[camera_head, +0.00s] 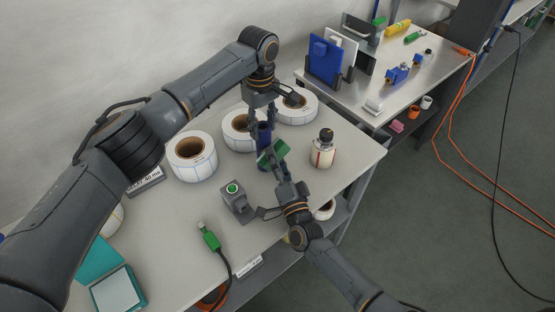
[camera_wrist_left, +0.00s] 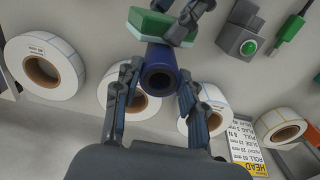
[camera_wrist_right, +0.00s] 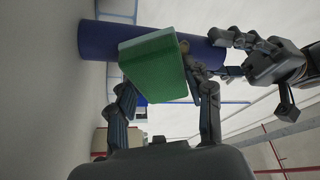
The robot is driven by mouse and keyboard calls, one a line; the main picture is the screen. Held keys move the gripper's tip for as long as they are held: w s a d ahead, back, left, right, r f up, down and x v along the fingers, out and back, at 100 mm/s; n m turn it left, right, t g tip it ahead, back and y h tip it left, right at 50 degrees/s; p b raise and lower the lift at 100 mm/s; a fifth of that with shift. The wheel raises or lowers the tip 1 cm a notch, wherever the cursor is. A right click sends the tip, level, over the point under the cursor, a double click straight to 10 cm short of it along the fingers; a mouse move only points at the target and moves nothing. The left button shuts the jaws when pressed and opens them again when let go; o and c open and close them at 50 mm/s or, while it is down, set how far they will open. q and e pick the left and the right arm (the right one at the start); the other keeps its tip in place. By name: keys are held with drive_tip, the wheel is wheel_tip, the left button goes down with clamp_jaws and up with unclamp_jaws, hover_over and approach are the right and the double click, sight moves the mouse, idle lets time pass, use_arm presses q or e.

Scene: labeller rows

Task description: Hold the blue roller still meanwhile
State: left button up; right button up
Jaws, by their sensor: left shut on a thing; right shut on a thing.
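The blue roller (camera_head: 264,140) is a dark blue tube held off the table, roughly upright. My left gripper (camera_head: 261,124) is shut around it; in the left wrist view the fingers flank the roller (camera_wrist_left: 160,68), whose hollow end shows. My right gripper (camera_head: 278,165) is shut on a green pad with a pale layer (camera_head: 273,153), close beside the roller's lower part. In the right wrist view the pad (camera_wrist_right: 153,68) overlaps the roller (camera_wrist_right: 100,40). I cannot tell for sure whether they touch.
Label rolls (camera_head: 192,157) stand behind, near the wall. A bottle with a dark top (camera_head: 323,148) stands to the right. A grey box with a green button (camera_head: 236,198) and a green cable plug (camera_head: 210,238) are in front. The table's right corner is clear.

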sight(276, 150)
drive_tip(key=shift+r, duration=2)
drive_tip(key=shift+a+f, duration=0.15)
drive_tip(key=shift+f, duration=2)
drive_tip(key=shift+s+a, duration=0.35)
drive_tip(key=shift+a, duration=0.2)
drive_tip(key=shift+r, duration=0.15)
drive_tip(key=shift+s+d+r, duration=0.1)
drive_tip(key=shift+d+r, duration=0.05)
drive_tip(key=shift+r, duration=1.95)
drive_tip(key=shift+f, duration=2.1)
